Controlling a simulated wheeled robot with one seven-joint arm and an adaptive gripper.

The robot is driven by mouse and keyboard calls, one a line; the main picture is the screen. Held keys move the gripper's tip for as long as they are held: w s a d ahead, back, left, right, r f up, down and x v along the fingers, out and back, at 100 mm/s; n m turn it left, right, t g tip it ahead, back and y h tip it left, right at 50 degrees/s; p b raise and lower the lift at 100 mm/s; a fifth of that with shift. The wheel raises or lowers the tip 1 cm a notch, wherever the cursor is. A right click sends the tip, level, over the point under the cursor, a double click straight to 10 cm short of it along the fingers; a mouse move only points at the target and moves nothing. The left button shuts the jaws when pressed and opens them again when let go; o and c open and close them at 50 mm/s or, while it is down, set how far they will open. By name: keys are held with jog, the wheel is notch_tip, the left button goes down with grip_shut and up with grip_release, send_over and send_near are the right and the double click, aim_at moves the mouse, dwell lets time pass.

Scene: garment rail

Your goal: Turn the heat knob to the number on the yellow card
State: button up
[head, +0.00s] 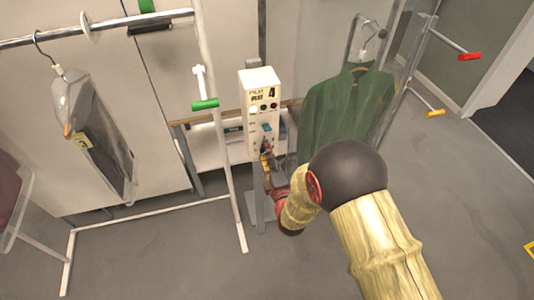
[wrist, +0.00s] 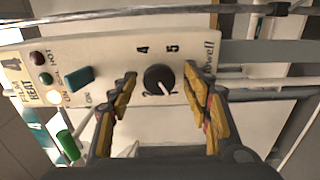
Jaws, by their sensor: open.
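The dark round heat knob (wrist: 157,77) sits on the white control box (head: 258,84); its white pointer line points to the lower right in the wrist view. The numerals 4 and 5 show above the knob there, and another numeral at its lower left is partly covered. My gripper (wrist: 160,79) is open, with one finger on either side of the knob; I cannot tell whether they touch it. In the head view my gripper (head: 266,160) hides the knob.
The box also has a teal switch (wrist: 78,78), small lamps and a large printed 4. A green garment (head: 345,108) hangs close right of the box. A white rail frame (head: 222,150) with a green end stands close left. Open floor (head: 170,262) lies in front.

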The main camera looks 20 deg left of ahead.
jog(key=c, duration=1.1)
jog(key=shift+c, duration=0.3)
